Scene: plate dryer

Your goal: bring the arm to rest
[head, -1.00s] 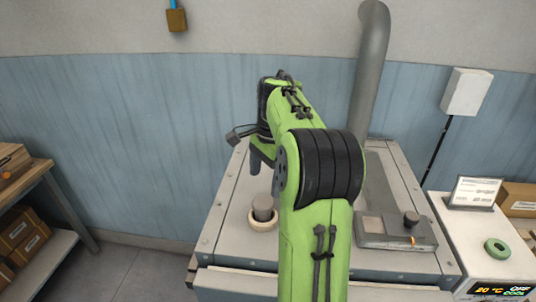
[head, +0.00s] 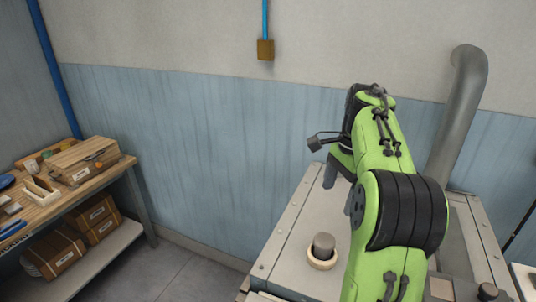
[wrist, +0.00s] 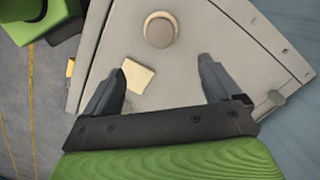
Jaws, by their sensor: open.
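My green arm reaches over the grey plate dryer (head: 297,225) from the lower right of the head view. In the head view the gripper is mostly hidden behind my arm; part of a finger (head: 330,172) shows. A round knob in a pale ring (head: 323,262) stands on the dryer's top, and it also shows in the wrist view (wrist: 160,31).
A wooden workbench (head: 62,200) with boxes and tools stands at the left, with cartons on its lower shelf. A grey pipe (head: 458,115) rises behind the dryer at the right. A small cream square (wrist: 137,76) lies near the left finger. Floor between bench and dryer is clear.

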